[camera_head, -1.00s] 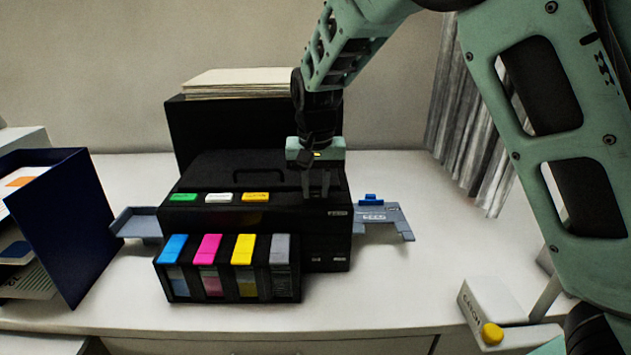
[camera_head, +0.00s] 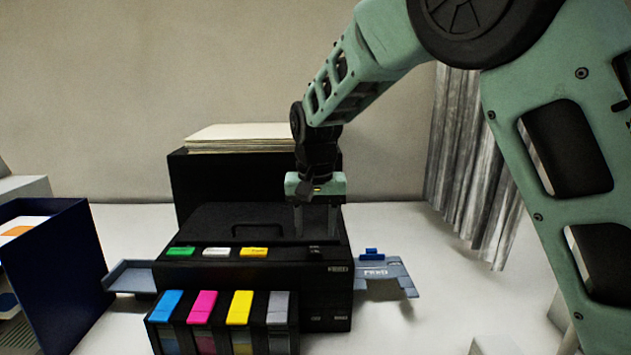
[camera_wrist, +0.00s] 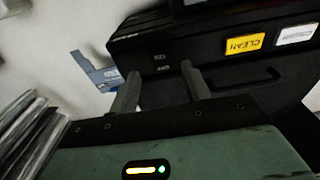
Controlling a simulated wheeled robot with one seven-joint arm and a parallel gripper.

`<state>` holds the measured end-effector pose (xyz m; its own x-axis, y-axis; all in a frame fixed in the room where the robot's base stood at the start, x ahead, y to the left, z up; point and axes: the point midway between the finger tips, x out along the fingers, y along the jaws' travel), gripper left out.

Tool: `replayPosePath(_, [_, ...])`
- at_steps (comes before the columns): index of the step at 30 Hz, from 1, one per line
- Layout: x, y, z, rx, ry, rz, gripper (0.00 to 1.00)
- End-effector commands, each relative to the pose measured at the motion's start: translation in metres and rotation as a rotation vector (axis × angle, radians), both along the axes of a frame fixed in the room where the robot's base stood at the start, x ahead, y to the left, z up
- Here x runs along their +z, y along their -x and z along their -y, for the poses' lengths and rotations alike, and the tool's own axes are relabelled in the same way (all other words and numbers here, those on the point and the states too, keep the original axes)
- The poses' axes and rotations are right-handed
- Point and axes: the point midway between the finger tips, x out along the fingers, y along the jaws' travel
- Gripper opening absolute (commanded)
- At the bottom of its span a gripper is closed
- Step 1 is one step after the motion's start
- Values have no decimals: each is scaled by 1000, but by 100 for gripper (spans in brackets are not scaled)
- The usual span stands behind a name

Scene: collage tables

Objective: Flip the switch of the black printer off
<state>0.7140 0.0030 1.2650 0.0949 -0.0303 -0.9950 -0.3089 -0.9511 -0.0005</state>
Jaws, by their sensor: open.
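The black printer (camera_head: 212,220) stands on the white table in the head view. Green, white and yellow (camera_head: 254,252) buttons line its top front edge. A small black piece with a pale mark (camera_head: 316,250), possibly the switch, sits at the right end of that row; I cannot tell which way it is tipped. My gripper (camera_head: 316,234) is open and points down just above and behind that piece, with nothing between its fingers. In the wrist view the fingers (camera_wrist: 159,72) are apart over the printer, beside the yellow CLEAN button (camera_wrist: 246,43). I cannot make out the switch there.
Ink cartridges (camera_head: 239,306) project from the printer's front. Grey trays stick out at its left (camera_head: 133,278) and right (camera_head: 383,273). A paper stack (camera_head: 240,133) rises behind. A dark blue folder (camera_head: 55,275) stands at left.

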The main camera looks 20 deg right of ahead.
Motion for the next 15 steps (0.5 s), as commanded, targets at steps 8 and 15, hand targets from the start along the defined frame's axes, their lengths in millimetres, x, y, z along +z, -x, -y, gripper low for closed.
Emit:
replayPosePath(8, [66,5,-2,0,-3,6,47])
replayPosePath(15, [112,10,-3,0,-1,3,47])
